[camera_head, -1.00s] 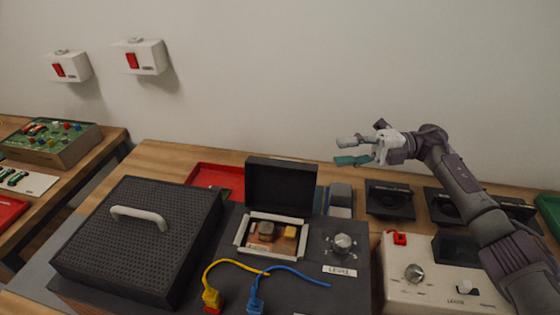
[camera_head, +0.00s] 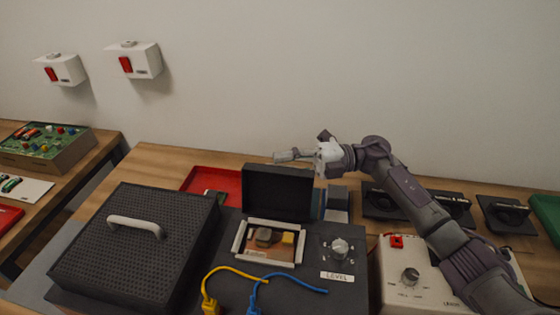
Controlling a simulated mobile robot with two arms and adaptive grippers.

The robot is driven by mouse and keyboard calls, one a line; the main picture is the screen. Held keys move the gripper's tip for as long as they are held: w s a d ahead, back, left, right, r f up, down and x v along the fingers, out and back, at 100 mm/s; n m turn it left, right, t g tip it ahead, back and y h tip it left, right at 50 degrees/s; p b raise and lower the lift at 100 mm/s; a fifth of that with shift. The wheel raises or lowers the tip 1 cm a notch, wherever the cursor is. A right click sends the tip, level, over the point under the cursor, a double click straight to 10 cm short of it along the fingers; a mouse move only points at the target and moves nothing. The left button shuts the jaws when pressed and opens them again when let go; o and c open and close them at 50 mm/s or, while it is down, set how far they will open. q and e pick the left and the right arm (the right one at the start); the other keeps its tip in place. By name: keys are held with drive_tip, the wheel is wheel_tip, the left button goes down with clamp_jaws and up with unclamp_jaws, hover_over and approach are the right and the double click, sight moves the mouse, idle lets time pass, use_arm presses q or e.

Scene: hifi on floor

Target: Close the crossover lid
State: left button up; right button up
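The dark crossover lid (camera_head: 277,192) stands open and upright at the back edge of a light-framed opening (camera_head: 236,243) in the dark hifi panel. Small parts on a brown board show inside the opening. My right gripper (camera_head: 290,157) is just above and behind the lid's top edge, reaching in from the right. One pale finger shows; the other is not visible, perhaps hidden behind the lid. Whether the gripper touches the lid cannot be told. My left gripper is not in view.
A large black grille with a pale handle (camera_head: 135,223) lies left of the opening. A level knob (camera_head: 340,248) sits right of it. Yellow (camera_head: 232,269) and blue (camera_head: 290,284) cables lie in front. A red tray (camera_head: 212,184) is behind, and a white control box (camera_head: 405,268) stands right.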

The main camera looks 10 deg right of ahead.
drive_tip(key=shift+a, duration=0.6)
clamp_jaws()
